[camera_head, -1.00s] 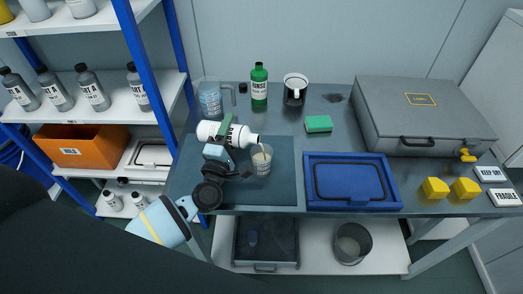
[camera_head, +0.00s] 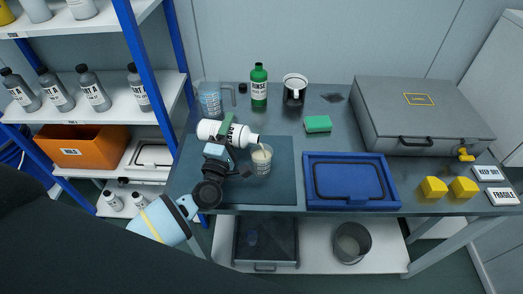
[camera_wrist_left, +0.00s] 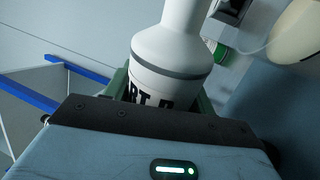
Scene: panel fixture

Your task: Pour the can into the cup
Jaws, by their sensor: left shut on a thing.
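My left gripper (camera_head: 226,131) is shut on a white can (camera_head: 210,130), shaped like a bottle with a narrow neck and dark lettering. The can lies tilted nearly level, its mouth pointing right over the cup (camera_head: 262,164). The cup is clear with markings and stands on the dark mat. A pale beige liquid shows in it, under the can's mouth. In the left wrist view the can (camera_wrist_left: 172,55) fills the upper middle, held in front of the gripper body, and a pale rounded shape at the upper right is cut off. My right gripper is not in view.
The dark mat (camera_head: 279,185) lies under the cup. A clear pitcher (camera_head: 211,99), green bottle (camera_head: 259,86) and black-and-white mug (camera_head: 295,89) stand behind. A green sponge (camera_head: 318,123), blue tray (camera_head: 394,204), grey case (camera_head: 440,118) and yellow blocks (camera_head: 433,187) are to the right.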

